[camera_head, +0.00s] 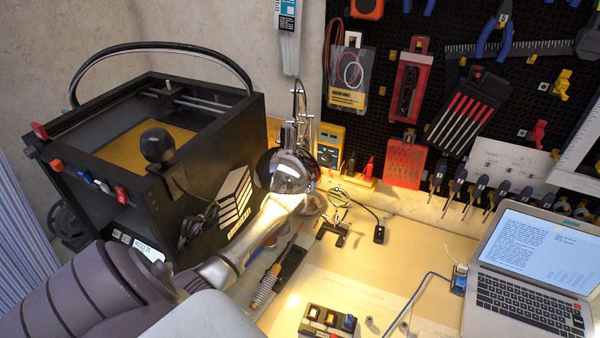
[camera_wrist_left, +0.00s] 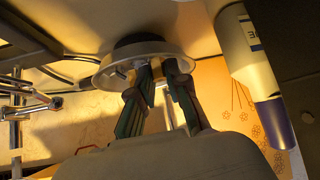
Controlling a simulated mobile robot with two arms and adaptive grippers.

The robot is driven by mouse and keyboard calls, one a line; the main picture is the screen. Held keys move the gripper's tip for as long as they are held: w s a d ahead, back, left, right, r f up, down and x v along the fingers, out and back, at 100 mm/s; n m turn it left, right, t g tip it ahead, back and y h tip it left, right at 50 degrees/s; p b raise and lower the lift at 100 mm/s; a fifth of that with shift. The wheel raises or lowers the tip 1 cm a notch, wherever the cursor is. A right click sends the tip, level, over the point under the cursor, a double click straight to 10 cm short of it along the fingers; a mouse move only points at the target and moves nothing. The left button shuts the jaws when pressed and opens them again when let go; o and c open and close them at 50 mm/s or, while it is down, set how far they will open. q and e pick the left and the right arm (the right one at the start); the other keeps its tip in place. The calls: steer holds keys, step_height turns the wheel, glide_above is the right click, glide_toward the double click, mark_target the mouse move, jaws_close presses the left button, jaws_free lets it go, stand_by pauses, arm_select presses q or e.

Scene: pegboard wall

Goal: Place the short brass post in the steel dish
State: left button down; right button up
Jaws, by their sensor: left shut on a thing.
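In the left wrist view my left gripper (camera_wrist_left: 158,72) reaches into the round steel dish (camera_wrist_left: 112,76), with its fingertips close together at the dish. It is shut on the short brass post (camera_wrist_left: 157,69), of which only a small yellowish part shows between the fingertips. The fingers hide the rest, and I cannot tell whether the post touches the dish floor. In the head view my left arm comes in from the lower left, and its forearm and the lamp hide the fingertips. My right gripper is not in view.
A chrome lamp head (camera_head: 287,172) hangs right over my left wrist. A black 3D printer (camera_head: 215,190) stands at left. A switch box (camera_head: 328,322) and a laptop (camera_head: 530,265) are at right. A white and blue tube (camera_wrist_left: 250,60) is close beside the gripper.

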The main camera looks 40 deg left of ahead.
arm_select(q)
steer(key=shift+f, duration=0.1)
steer(key=c, duration=1.4)
jaws_free()
steer(key=shift+r, duration=0.2)
steer(key=v, duration=0.7)
steer(key=shift+s+r, duration=0.1)
steer(key=shift+s, duration=0.05)
